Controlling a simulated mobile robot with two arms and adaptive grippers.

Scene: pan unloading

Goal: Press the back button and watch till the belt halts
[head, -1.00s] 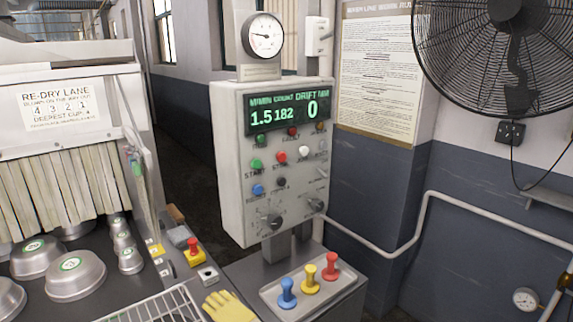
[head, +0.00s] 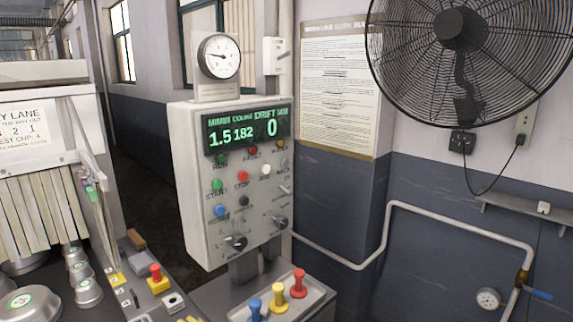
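The control panel (head: 183,135) stands upright on a post in the middle of the head view. Its display (head: 245,133) reads 1.5, count 182 and drift 0. Below are a green start button (head: 217,184), a red stop button (head: 243,177), a white button (head: 266,170), a blue button (head: 220,210) and a black button (head: 244,200). Several of the small labels are too blurred to read, so I cannot tell which is the back button. Neither gripper is in view. The belt shows only partly at the lower left, with metal cups (head: 88,292) on it.
A red mushroom button on a yellow box (head: 157,280) sits on the ledge beside the belt. A tray (head: 318,290) with blue, yellow and red handled stamps lies below the panel. A caged fan (head: 465,50) hangs at the upper right. A pipe (head: 440,216) runs along the wall.

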